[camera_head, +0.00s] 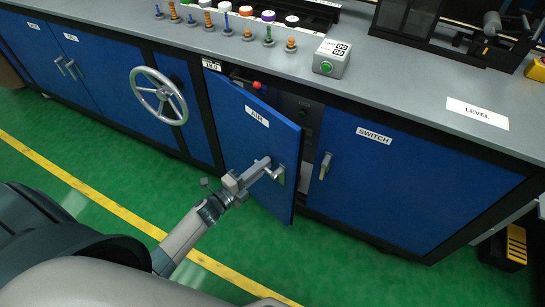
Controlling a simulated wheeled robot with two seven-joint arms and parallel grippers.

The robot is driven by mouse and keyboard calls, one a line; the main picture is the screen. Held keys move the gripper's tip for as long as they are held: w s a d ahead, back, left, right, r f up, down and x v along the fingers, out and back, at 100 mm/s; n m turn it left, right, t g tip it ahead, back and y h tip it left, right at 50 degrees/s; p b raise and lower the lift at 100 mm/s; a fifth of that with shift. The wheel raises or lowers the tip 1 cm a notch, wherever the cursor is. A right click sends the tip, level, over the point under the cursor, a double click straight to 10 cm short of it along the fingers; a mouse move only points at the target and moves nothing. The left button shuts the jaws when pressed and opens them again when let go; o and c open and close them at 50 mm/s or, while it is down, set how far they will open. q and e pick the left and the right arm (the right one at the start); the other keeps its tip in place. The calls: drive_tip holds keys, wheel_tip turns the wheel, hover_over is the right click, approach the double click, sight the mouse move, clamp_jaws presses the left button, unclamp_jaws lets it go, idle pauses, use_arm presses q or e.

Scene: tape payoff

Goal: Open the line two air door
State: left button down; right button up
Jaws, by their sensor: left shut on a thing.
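The blue air door (248,135), labelled AIR, stands partly open in the camera_head view, its right edge swung out from the cabinet. My left gripper (268,169) is shut on the door's handle (278,174) near its right edge. Behind the door, part of the dark inside of the cabinet shows, with a red knob (257,85) at the top. The rest of the inside is hidden by the door. My right gripper is not in view.
The blue SWITCH door (400,180) beside it is shut. A handwheel (158,95) sticks out to the left. The grey countertop (390,75) holds bolts, spools and a green-button box (331,58). Green floor in front is clear; a yellow-black block (516,245) lies at right.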

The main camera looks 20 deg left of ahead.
use_arm(q)
drive_tip(key=s+a+h, duration=0.1)
drive_tip(key=s+a+m+g+h, duration=0.1)
drive_tip(key=s, duration=0.1)
drive_tip(key=shift+s+a+f, duration=0.1)
drive_tip(key=shift+s, duration=0.2)
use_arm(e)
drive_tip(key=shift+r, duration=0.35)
use_arm(q)
drive_tip(key=c, duration=1.8)
unclamp_jaws()
drive_tip(key=shift+o, duration=0.2)
